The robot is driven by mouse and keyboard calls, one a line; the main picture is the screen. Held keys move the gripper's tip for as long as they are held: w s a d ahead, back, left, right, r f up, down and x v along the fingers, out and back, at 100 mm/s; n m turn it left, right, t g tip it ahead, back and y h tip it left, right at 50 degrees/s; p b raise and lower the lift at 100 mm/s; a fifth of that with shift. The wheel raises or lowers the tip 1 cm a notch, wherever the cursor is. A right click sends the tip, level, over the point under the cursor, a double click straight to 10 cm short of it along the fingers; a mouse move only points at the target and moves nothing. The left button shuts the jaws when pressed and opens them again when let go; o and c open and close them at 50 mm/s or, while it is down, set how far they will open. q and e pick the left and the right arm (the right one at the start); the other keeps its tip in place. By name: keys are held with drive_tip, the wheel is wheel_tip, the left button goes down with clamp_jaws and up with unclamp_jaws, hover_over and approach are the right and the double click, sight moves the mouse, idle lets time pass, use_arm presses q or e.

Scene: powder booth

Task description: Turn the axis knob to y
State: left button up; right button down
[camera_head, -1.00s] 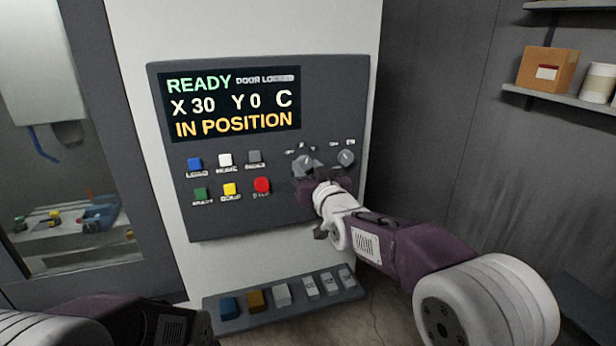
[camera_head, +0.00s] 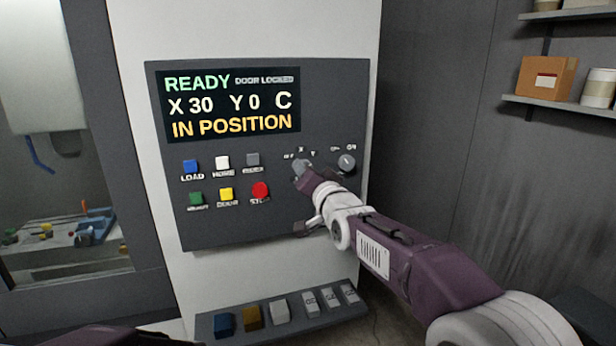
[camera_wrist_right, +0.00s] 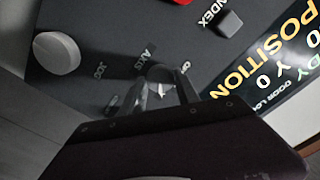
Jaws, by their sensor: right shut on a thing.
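The axis knob (camera_wrist_right: 160,74) is a small grey dial under the OFF, X and Y marks on the dark control panel (camera_head: 330,95). My right gripper (camera_head: 300,170) is at the knob and covers most of it in the head view. In the right wrist view my right gripper (camera_wrist_right: 164,92) has its two fingers on either side of the knob, shut on it. Which mark the pointer faces cannot be told. The display (camera_head: 230,104) reads READY, DOOR LOCKED, X 30, Y 0, C and IN POSITION. My left gripper is out of view.
The jog knob (camera_head: 346,163) sits close to the right of the axis knob. Several push buttons are on the left, including a red one (camera_head: 260,190). A ledge with keys (camera_head: 285,322) juts out below. A cardboard box (camera_head: 546,78) stands on a shelf at right.

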drive_tip(key=shift+f, duration=0.15)
drive_tip(key=c, duration=0.9)
unclamp_jaws()
drive_tip(key=shift+w+a, duration=0.1)
drive_tip(key=shift+w, duration=0.05)
drive_tip(key=b+v, duration=0.3)
drive_tip(key=v, duration=0.6)
